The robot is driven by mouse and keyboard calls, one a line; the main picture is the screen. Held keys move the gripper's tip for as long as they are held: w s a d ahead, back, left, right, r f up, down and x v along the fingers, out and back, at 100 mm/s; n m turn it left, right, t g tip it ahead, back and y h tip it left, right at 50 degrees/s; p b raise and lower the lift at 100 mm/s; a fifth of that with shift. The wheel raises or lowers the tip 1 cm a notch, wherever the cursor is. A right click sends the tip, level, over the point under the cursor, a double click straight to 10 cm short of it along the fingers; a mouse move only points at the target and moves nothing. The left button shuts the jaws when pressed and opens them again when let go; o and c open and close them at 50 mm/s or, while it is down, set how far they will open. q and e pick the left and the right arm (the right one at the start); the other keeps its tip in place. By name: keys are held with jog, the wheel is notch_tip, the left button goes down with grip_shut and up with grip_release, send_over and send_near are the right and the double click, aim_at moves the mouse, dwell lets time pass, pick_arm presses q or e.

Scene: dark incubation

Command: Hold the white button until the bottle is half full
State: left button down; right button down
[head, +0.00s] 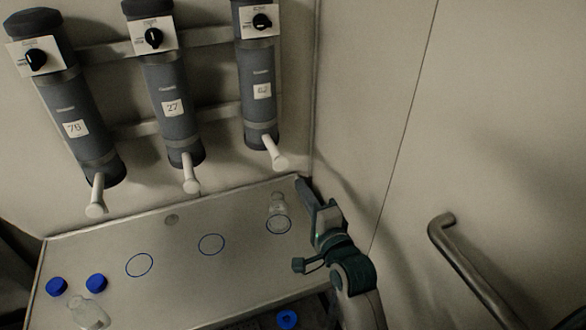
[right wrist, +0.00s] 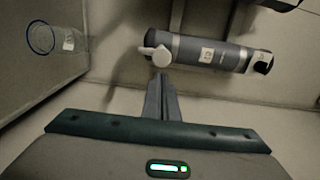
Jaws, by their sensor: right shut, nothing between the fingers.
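A white round-ended piece, the likely white button (head: 278,160), sticks out from the foot of the right-hand grey cylinder (head: 258,90). In the right wrist view the white button (right wrist: 160,55) is just beyond my fingertips; I cannot tell whether they touch. A small clear bottle (head: 277,203) stands at the right-hand blue ring below this cylinder. It also shows in the right wrist view (right wrist: 68,42). I cannot make out a liquid level. My right gripper (head: 303,187) is shut and empty, right of the bottle near the wall corner. My left gripper is not in view.
Two more cylinders (head: 165,95) (head: 75,120) with white ends hang left. Two blue rings on the tray (head: 185,285) are empty. Blue caps (head: 97,283) and another clear bottle (head: 90,313) are at the left front. A metal handle (head: 460,265) is on the right wall.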

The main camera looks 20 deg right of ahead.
aim_at(288, 164)
jog(key=w+p, duration=0.2)
jog(key=w, duration=0.3)
jog(key=shift+w+a+r, duration=0.1)
jog(key=shift+w+r, duration=0.05)
jog(key=shift+w, duration=0.75)
